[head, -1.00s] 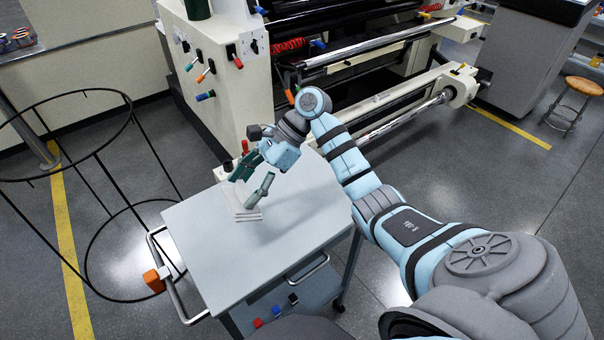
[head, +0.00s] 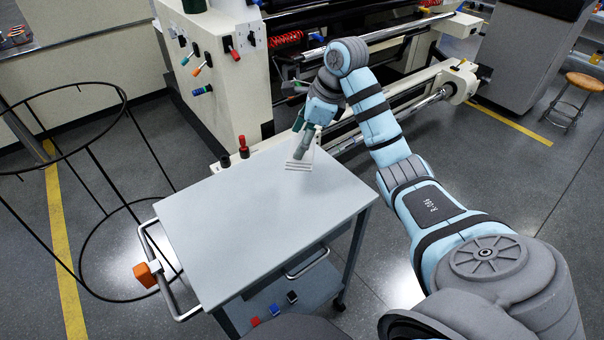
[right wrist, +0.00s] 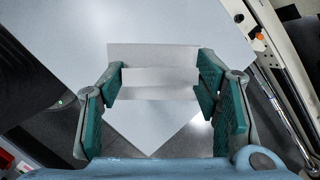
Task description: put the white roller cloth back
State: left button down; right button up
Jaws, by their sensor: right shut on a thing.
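The white roller cloth (head: 299,165) is a small folded white piece at the far right part of the grey cart top (head: 250,225). My right gripper (head: 303,143) is shut on it from above. In the right wrist view the cloth (right wrist: 153,54) lies between the two green finger pads of the gripper (right wrist: 158,85), with layered folds showing. Whether the cloth touches the cart top or hangs just above it, I cannot tell. My left gripper is in neither view.
A cream machine with rollers (head: 228,95) stands just behind the cart; a red knob (head: 243,147) is near the cart's back edge. A black wire hoop frame (head: 95,165) stands left. The cart's middle and front are bare. A stool (head: 586,84) is far right.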

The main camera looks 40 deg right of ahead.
notch_tip(320, 180, down, 11)
jog(key=shift+f+p, duration=0.15)
jog(key=shift+p, duration=0.3)
jog(key=shift+f, duration=0.25)
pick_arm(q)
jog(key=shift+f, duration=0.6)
pick_arm(e)
jog(key=o, duration=1.4)
jog(key=shift+o, duration=0.2)
jog(key=shift+r, duration=0.3)
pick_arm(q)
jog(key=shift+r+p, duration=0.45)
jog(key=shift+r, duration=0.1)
pick_arm(e)
jog(key=v, duration=1.1)
jog(key=shift+r, duration=0.4)
jog(key=shift+s+d, duration=0.1)
